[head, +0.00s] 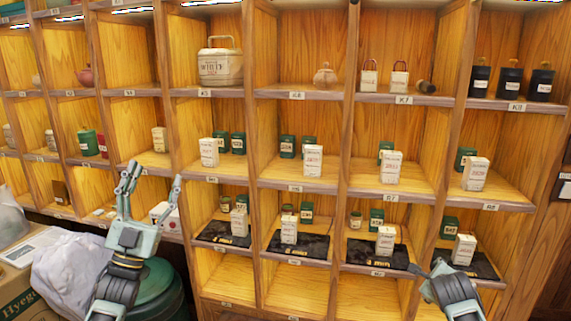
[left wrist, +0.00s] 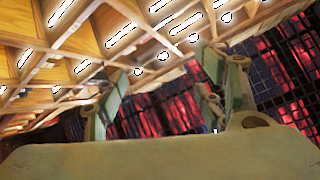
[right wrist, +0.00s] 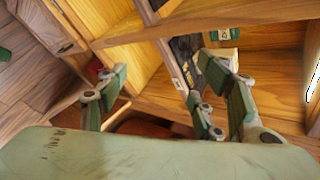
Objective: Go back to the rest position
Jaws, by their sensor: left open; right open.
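My left gripper (head: 150,188) is raised at the left of the head view, fingers pointing up, open and empty in front of the shelves. In the left wrist view its open fingers (left wrist: 165,95) have only shelf tops and a dark red wall behind them. My right gripper (head: 428,270) is at the lower right of the head view, partly hidden by its own wrist. In the right wrist view its fingers (right wrist: 165,95) are spread with nothing between them, in front of a wooden shelf. Whether it touches the shelf cannot be told.
A wooden shelf wall (head: 310,185) fills the head view, with white boxes (head: 313,161) and green tins (head: 287,146) in its compartments. Black trays (head: 378,255) lie in the lower row. A white bag (head: 68,272) and a green bin (head: 160,290) stand at the lower left.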

